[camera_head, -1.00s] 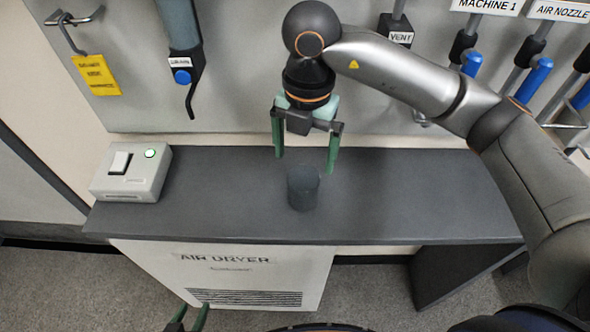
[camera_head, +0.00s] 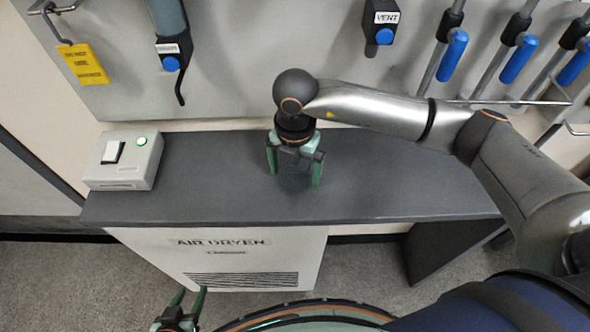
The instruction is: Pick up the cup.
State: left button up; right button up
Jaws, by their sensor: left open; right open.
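The cup (camera_head: 293,182) is a dark grey cylinder on the dark grey bench top (camera_head: 400,185). It is hard to make out against the bench and is largely hidden under my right gripper (camera_head: 294,177). My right gripper points down over the cup, with its green fingers open, one on each side of it. I cannot tell whether the fingers touch the cup. My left gripper (camera_head: 190,294) is open and empty at the bottom edge of the view, low in front of the air dryer.
A switch box (camera_head: 125,160) with a green light stands on the bench's left end. The air dryer (camera_head: 220,255) is under the bench. Behind, the wall panel carries a yellow tag (camera_head: 84,64), a hanging hose (camera_head: 170,45) and blue-handled valves (camera_head: 518,60). The bench right of the cup is clear.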

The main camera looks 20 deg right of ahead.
jog(key=shift+f, duration=0.1)
jog(key=shift+c, duration=0.2)
jog(key=c, duration=1.2)
jog(key=shift+o, duration=0.2)
